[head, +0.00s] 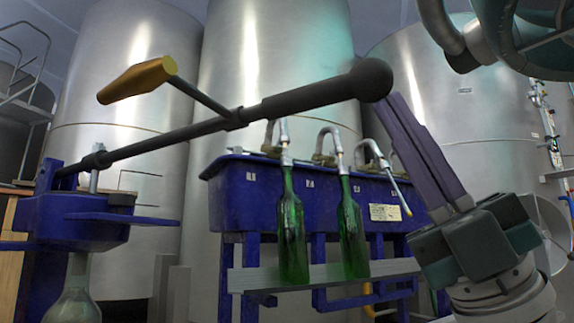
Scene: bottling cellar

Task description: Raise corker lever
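The corker lever (190,130) is a long dark bar. It runs from the blue corker (75,222) at the left up to a black ball knob (371,80) at its right end. A side rod with a yellow grip (138,81) branches off it. My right gripper (393,102) has two purple fingers lying close together, which look shut with nothing seen between them. Their tips are at the lower right of the knob; I cannot tell whether they touch it. A clear bottle (75,298) stands under the corker, its lower part cut off. My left gripper is not in view.
A blue filler trough (230,195) with several metal spouts stands behind the lever. Two green bottles (292,235) (352,235) hang or stand under its spouts, by a grey rail (255,280). Large steel tanks (275,50) fill the back.

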